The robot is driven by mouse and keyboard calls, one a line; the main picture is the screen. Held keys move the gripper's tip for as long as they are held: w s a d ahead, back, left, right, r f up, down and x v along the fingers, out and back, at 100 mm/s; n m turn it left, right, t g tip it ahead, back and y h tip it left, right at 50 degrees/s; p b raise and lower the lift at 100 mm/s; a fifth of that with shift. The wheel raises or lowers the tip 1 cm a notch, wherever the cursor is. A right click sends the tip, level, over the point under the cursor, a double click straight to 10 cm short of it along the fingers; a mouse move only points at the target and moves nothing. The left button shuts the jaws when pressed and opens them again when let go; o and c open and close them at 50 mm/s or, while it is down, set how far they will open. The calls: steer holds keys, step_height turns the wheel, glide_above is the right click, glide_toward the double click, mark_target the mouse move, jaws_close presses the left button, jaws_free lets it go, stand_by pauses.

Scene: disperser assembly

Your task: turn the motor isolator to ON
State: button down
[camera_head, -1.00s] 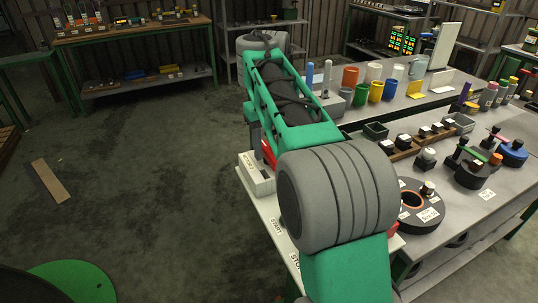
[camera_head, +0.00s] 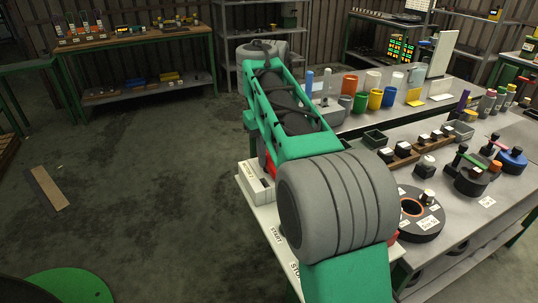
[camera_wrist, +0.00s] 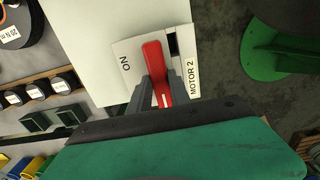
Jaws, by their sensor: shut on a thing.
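The motor isolator is a white box (camera_wrist: 184,22) with "ON" and "MOTOR 2" labels and a small dark slot. Its red lever (camera_wrist: 153,57) lies between the two labels in the wrist view, tilted slightly from upright in the picture. My gripper (camera_wrist: 157,92) is shut on the red lever, with a grey finger on each side. In the head view, the white isolator box (camera_head: 256,192) shows left of my arm, with a sliver of red behind the arm. My arm hides most of the gripper and lever there.
The isolator stands on a pale panel (camera_head: 281,252) marked START and STOP, partly under my arm. A bench on the right holds cups, a black ring (camera_head: 418,215) and dark discs. The floor (camera_head: 140,180) to the left is mostly open.

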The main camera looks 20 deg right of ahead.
steer(key=shift+m, duration=0.4)
steer(key=m, duration=0.3)
steer(key=shift+m, duration=0.4)
steer(key=m, duration=1.3)
steer(key=shift+m, duration=0.3)
steer(key=c, duration=1.2)
jaws_free()
